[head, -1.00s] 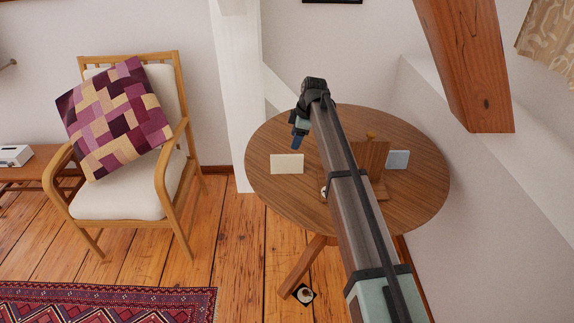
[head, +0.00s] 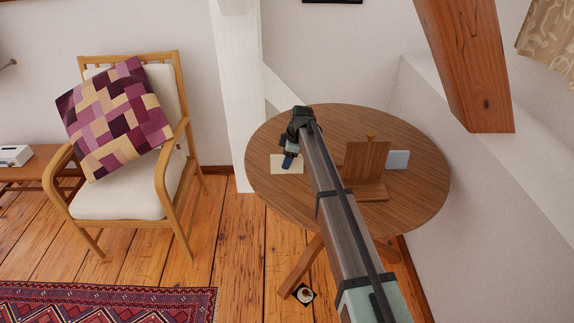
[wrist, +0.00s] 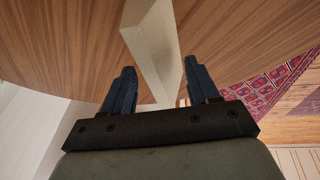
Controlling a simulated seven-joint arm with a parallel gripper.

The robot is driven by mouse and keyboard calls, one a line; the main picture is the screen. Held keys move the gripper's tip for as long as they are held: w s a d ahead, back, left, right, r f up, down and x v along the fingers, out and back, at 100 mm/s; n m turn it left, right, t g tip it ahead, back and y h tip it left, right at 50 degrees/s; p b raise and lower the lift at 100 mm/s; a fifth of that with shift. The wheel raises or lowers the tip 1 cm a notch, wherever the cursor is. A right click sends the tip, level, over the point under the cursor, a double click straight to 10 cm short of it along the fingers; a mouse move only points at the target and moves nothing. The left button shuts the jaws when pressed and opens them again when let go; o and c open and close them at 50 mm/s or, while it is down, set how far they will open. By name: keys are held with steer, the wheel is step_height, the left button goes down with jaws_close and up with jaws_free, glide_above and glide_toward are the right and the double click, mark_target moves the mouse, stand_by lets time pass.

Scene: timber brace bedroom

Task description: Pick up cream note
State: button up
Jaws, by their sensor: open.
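The cream note (head: 279,169) lies on the left part of the round wooden table (head: 425,190). My gripper (head: 287,163) is over the note's right part in the head view and hides some of it. In the wrist view the note (wrist: 152,42) shows as a pale slab, its near end between the two dark blue fingers of my gripper (wrist: 157,75). The fingers are apart, with space at both sides of the note. I cannot tell how far above the note the fingertips are.
A wooden stand (head: 366,163) is right of my arm, with a pale blue card (head: 398,160) beside it. A white post (head: 240,110) rises behind the table's left edge. A sloping timber brace (head: 468,75) is at upper right. A cushioned chair (head: 130,203) stands at left.

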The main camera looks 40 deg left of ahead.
jaws_close()
stand_by(0.6)
steer(key=shift+r, duration=0.15)
